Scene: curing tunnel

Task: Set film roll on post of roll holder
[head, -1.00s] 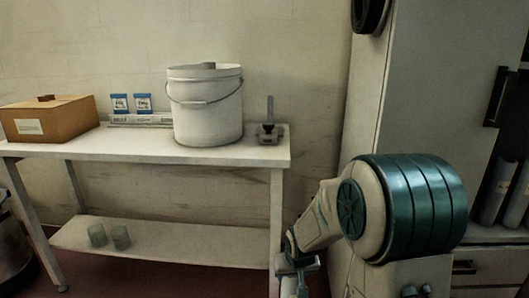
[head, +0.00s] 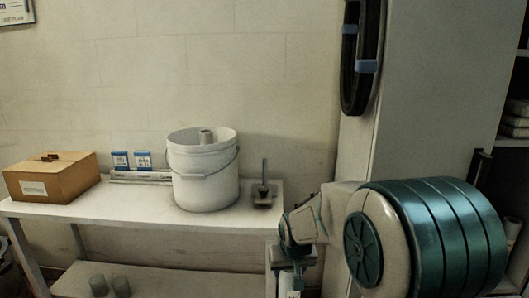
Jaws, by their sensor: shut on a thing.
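The roll holder (head: 263,194) stands near the right end of the white table, with its thin post upright. No roll shows on the post. My gripper (head: 290,283) is only partly in view at the bottom edge, to the right of the table end and nearer to me. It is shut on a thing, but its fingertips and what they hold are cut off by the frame. I cannot make out whether that is the film roll.
The white bucket (head: 202,178) stands just left of the holder. Further left are blue-and-white packs (head: 131,160), long pale bars and a cardboard box (head: 52,177). A grey cabinet (head: 425,90) stands right.

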